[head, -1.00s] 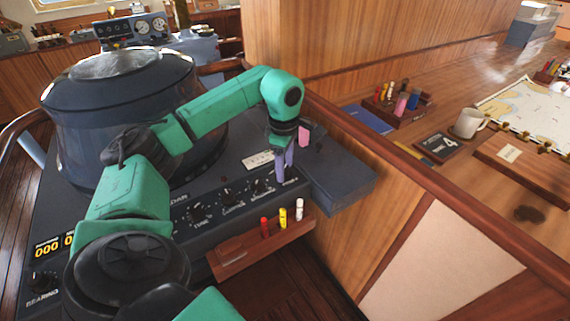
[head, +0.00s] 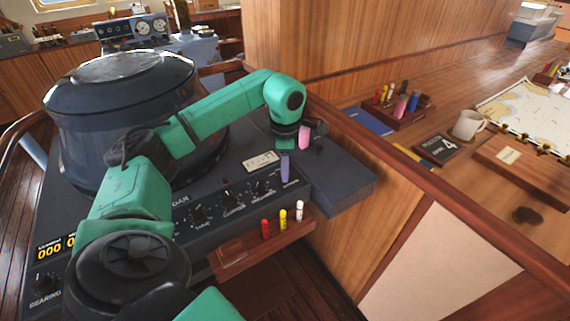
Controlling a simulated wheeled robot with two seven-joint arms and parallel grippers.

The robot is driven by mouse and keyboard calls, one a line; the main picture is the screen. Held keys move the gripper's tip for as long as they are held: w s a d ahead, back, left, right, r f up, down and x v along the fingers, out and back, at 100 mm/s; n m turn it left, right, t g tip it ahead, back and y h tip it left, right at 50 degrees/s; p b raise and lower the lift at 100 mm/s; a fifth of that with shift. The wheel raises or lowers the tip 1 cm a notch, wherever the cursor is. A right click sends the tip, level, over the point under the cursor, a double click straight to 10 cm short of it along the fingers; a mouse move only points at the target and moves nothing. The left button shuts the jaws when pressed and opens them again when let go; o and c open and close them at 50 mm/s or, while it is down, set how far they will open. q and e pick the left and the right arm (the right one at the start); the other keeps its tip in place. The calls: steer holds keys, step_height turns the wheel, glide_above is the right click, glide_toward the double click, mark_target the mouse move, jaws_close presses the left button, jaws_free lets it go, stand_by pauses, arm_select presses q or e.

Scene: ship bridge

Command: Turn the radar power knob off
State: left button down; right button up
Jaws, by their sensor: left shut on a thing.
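The radar console (head: 180,215) has a dark panel with a row of black knobs, lettered "RADAR" in part behind my arm. My left gripper (head: 285,176) points down at the right end of the row, its purple fingers at the panel. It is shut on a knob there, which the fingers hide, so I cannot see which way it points. Another knob (head: 262,188) shows just left of the fingers. More knobs (head: 198,215) stand further left. My right gripper is not in view.
A small wooden rack (head: 262,245) with red, yellow and white markers hangs on the console's front edge. A dark side shelf (head: 340,187) lies right of the gripper. A mug (head: 467,124) and chart (head: 525,105) lie on the wooden counter beyond.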

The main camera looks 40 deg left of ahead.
arm_select(q)
steer(key=n, duration=0.3)
steer(key=shift+r+n+p, duration=0.15)
steer(key=shift+n+p, duration=0.15)
steer(key=n, duration=0.3)
steer(key=shift+w+n, duration=0.1)
steer(key=shift+n, duration=0.2)
steer(key=n+p, duration=0.1)
steer(key=n, duration=0.5)
steer(key=shift+w+a+n, duration=0.1)
steer(key=shift+n, duration=0.2)
steer(key=c, duration=0.7)
jaws_free()
steer(key=shift+o, duration=0.9)
